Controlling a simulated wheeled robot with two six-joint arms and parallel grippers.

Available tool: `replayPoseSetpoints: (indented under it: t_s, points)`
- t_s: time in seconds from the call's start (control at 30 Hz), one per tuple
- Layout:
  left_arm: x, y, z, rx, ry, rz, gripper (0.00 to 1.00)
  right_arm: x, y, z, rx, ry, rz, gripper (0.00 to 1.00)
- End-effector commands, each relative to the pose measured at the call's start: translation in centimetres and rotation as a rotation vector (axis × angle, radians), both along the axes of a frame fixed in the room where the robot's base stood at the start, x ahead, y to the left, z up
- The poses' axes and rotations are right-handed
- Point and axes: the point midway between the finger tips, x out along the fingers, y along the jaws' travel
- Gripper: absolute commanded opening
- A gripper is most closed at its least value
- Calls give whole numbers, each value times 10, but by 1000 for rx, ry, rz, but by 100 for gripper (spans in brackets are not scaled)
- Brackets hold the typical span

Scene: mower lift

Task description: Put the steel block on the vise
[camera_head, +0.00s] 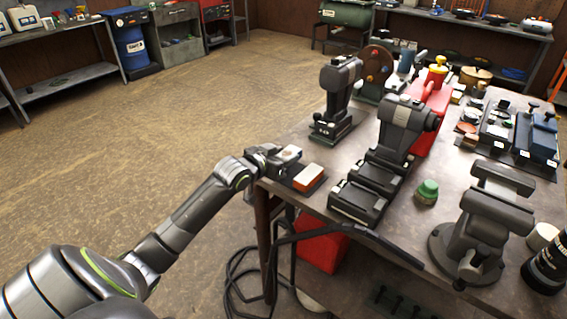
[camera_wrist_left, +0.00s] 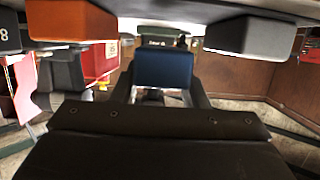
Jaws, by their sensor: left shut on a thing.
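My left gripper (camera_head: 283,157) is at the near left corner of the workbench, shut on a block. In the left wrist view that block (camera_wrist_left: 163,67) looks dark blue and sits between my two fingers; I cannot tell whether it is the steel block. An orange block with a pale side (camera_head: 308,177) lies close by on the bench; it also shows in the left wrist view (camera_wrist_left: 68,20). A grey block (camera_wrist_left: 250,37) is on the other side of my gripper. The grey vise (camera_head: 490,215) stands at the right front of the bench. My right gripper is out of view.
Between my left gripper and the vise stand dark machines (camera_head: 395,140) and a green-capped item (camera_head: 427,190). A black bottle (camera_head: 545,270) and a white cylinder (camera_head: 542,236) are right of the vise. A red box (camera_head: 322,247) is under the bench. The floor at left is clear.

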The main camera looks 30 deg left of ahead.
Motion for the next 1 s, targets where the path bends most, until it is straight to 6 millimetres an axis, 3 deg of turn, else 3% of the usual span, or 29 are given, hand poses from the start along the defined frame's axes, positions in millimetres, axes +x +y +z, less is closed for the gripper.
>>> replayPoseSetpoints:
  t_s: [0.2,0.6,0.63,0.77,1.0]
  points:
    - [0,-1,-23,0,-2,0,4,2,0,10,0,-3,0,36]
    - [0,-1,-30,1,-4,0,4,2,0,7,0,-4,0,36]
    - [0,0,-31,0,0,0,44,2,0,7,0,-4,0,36]
    - [0,0,-30,0,0,0,61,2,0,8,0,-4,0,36]
    - [0,0,-30,0,0,0,62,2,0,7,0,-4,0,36]
